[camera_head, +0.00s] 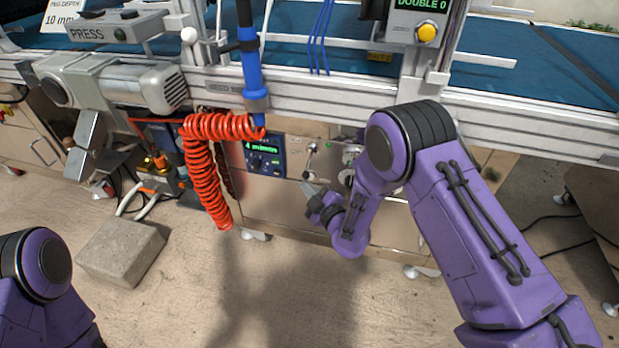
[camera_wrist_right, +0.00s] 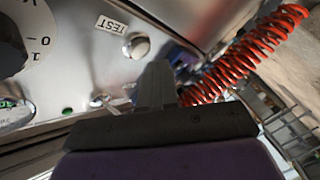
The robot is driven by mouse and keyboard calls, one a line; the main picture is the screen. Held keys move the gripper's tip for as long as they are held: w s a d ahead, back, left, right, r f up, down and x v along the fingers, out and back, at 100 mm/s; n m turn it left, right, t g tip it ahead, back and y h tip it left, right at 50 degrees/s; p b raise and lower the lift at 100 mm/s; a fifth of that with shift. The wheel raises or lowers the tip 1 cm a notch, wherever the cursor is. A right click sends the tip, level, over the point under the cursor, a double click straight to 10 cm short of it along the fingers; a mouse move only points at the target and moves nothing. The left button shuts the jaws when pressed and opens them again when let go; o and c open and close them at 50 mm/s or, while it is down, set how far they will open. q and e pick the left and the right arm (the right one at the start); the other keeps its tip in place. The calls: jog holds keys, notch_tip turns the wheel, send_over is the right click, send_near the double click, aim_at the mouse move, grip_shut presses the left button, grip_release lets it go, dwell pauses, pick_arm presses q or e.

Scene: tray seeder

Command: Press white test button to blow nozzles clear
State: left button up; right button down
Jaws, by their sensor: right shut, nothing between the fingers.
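In the right wrist view, the round white button (camera_wrist_right: 137,46) sits on a shiny steel panel (camera_wrist_right: 75,55) beside a label reading TEST (camera_wrist_right: 111,25). My right gripper (camera_wrist_right: 158,72) is shut and empty, its fingertips close to the button in that picture. A visible gap shows between tips and button there, but I cannot tell the depth. In the head view, my right gripper (camera_head: 309,189) is in front of the steel control panel under the machine's rail. I cannot make out the button clearly there. My left gripper is out of view.
A coiled red hose (camera_head: 205,170) hangs left of the panel. A blue display unit (camera_head: 264,156) is between hose and gripper. A dial (camera_wrist_right: 14,38) and a small lever (camera_wrist_right: 104,101) are near the button. A grey block (camera_head: 121,250) lies on the floor, which is otherwise open in front.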

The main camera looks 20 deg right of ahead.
jog(key=shift+w+d, duration=0.25)
jog(key=shift+w, duration=0.1)
jog(key=shift+w+d, duration=0.3)
jog(key=shift+w, duration=0.1)
dwell(0.8)
jog(key=shift+s+a, duration=0.55)
jog(key=shift+s, duration=0.25)
jog(key=s+a, duration=0.1)
jog(key=s, duration=0.1)
jog(key=s+a+p, duration=0.1)
jog(key=s, duration=0.1)
jog(key=shift+a, duration=0.4)
dwell(0.6)
